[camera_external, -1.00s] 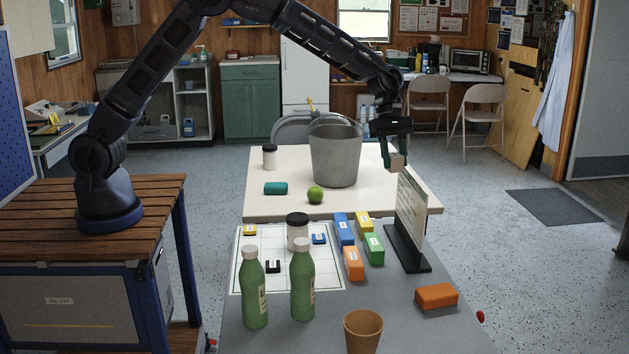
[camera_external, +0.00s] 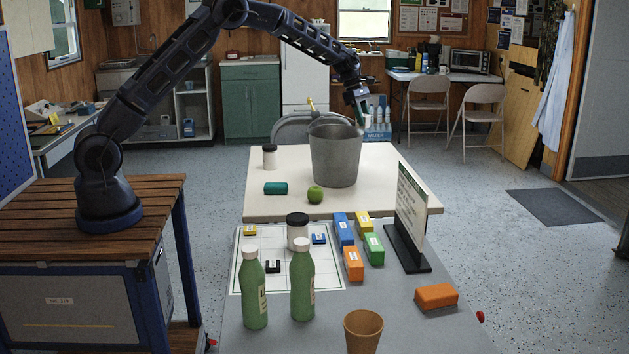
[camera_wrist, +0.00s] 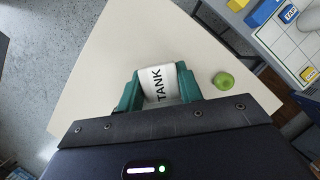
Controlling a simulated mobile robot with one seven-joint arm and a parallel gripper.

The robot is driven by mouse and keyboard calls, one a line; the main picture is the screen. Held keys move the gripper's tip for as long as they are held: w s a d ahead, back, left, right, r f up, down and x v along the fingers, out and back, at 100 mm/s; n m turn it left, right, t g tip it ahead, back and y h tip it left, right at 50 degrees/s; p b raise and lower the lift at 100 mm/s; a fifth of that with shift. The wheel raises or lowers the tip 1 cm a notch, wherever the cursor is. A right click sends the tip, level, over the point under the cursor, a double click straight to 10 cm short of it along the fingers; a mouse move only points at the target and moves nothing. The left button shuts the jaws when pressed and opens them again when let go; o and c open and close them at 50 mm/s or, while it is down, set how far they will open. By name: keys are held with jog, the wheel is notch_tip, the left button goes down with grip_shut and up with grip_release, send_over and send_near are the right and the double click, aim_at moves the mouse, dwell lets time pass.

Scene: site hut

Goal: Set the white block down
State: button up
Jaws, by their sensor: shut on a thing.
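The white block (camera_wrist: 160,84), marked TANK, is between the two teal fingers of my gripper (camera_wrist: 158,88) in the wrist view. My gripper is shut on it and holds it in the air above the cream table (camera_wrist: 112,62). In the external view my gripper (camera_external: 360,108) is high, behind and to the right of the grey bucket (camera_external: 335,158). The block is too small to make out clearly there.
The grey near table holds green bottles (camera_external: 303,285), coloured blocks (camera_external: 353,263) and an upright sign (camera_external: 409,215). The cream table's right part looks clear.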

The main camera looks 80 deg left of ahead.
jog(key=s+a+n+y, duration=0.1)
jog(key=s+a+n, duration=0.2)
jog(key=s+a, duration=0.85)
jog(key=s+a+n+t+y, duration=0.15)
jog(key=s+a, duration=0.45)
jog(key=a, duration=1.1)
jog(key=s+a+n, duration=0.3)
jog(key=s+a, duration=0.5)
jog(key=a, duration=0.6)
jog(key=shift+n, duration=0.25)
jog(key=f, duration=2.5)
jog(key=shift+s+a, duration=0.15)
jog(key=shift+s, duration=0.1)
jog(key=shift+f+g, duration=0.2)
jog(key=shift+g, duration=0.05)
jog(key=o, duration=1)
jog(key=v, duration=1.2)
jog(key=shift+r, duration=0.15)
